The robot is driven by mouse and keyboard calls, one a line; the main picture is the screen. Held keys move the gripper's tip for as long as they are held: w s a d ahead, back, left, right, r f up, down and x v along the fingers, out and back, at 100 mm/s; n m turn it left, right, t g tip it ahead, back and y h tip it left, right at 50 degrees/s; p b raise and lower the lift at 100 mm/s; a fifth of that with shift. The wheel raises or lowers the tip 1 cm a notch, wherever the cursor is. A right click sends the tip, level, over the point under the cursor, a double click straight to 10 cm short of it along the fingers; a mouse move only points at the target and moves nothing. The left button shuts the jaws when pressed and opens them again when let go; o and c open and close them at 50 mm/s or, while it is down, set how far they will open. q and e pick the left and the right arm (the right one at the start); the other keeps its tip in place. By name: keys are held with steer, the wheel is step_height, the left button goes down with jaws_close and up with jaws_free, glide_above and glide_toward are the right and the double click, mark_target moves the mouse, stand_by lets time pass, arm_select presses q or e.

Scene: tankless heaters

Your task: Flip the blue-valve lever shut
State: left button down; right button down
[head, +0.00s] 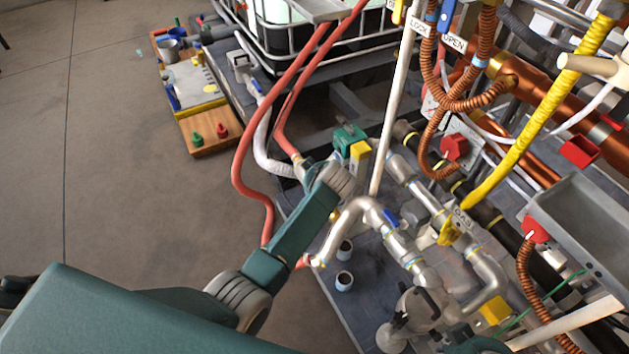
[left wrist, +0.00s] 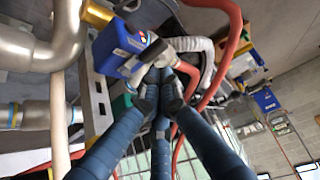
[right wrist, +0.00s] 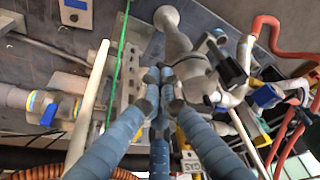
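A blue lever (head: 390,217) sits on the silver pipe just right of my left wrist in the head view. Another blue handle (head: 446,15) stands at the top, by the LOCK and OPEN labels. In the left wrist view a blue block-shaped part (left wrist: 122,47) lies just beyond and left of my left gripper (left wrist: 160,84). Its three blue fingers are drawn together beside a pale fitting; contact cannot be told. My right gripper (right wrist: 160,78) also has its fingers together, below a grey metal fitting in the right wrist view. Both gripper tips are hard to make out in the head view.
Red hoses (head: 243,165) loop close beside my left arm. A white upright pipe (head: 392,100), yellow GAS handle (head: 452,232) and grey trough (head: 585,220) crowd the right. A wooden board (head: 205,133) lies at the back left.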

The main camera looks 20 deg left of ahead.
arm_select(q)
steer(key=v, duration=0.2)
steer(key=shift+s+r, duration=0.15)
steer(key=shift+r, duration=0.2)
